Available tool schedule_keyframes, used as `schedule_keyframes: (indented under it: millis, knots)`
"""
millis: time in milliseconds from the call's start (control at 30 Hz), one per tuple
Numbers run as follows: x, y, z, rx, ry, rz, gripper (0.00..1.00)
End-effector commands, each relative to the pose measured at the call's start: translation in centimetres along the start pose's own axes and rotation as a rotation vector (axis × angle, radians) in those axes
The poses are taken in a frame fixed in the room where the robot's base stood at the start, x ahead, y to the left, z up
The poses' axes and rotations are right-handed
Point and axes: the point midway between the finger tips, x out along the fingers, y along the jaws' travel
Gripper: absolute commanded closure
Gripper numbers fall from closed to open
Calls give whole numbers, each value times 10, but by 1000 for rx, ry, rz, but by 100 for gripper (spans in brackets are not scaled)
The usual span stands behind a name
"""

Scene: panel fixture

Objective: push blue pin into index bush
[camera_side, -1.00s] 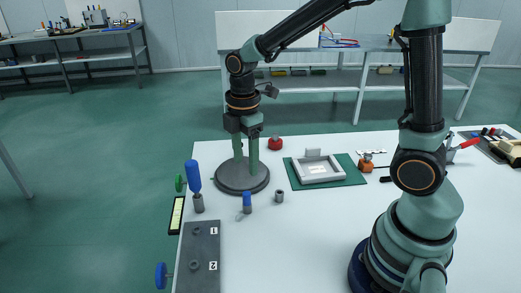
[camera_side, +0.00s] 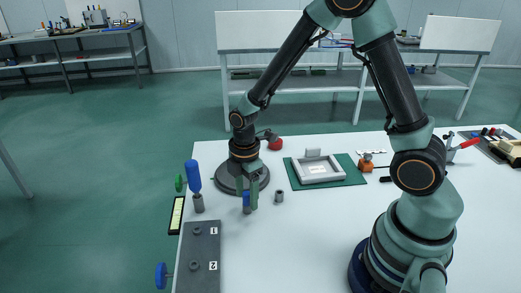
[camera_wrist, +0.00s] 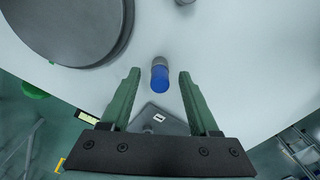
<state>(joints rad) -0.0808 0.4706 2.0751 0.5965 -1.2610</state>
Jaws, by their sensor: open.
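The blue pin (camera_side: 246,201) stands upright on the white table, blue above and grey at its foot. In the wrist view the pin (camera_wrist: 160,77) lies between my two green fingers, with clear gaps on both sides. My gripper (camera_side: 247,198) is open and pointing down, its fingers lowered around the pin's upper part. The grey panel (camera_side: 203,249) lies at the table's left edge with two round bushes, one (camera_side: 195,230) beside label 1 and one (camera_side: 195,265) beside label 2. Which is the index bush I cannot tell.
A blue-handled tool (camera_side: 193,178) stands upright left of the pin. A small grey cylinder (camera_side: 280,197) stands to its right. A dark round disc (camera_side: 262,176) is close behind my gripper. The front middle table is clear.

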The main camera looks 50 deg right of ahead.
Motion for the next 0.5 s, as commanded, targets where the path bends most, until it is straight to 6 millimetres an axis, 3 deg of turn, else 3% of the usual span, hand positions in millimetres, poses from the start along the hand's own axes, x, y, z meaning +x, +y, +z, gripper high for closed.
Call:
schedule_keyframes:
  millis: [200, 233, 300, 400, 500]
  knots:
    - [1, 0, 0, 0, 0, 1, 39]
    - [1, 0, 0, 0, 0, 1, 43]
    - [1, 0, 0, 0, 0, 1, 69]
    - [1, 0, 0, 0, 0, 1, 100]
    - [1, 0, 0, 0, 0, 1, 100]
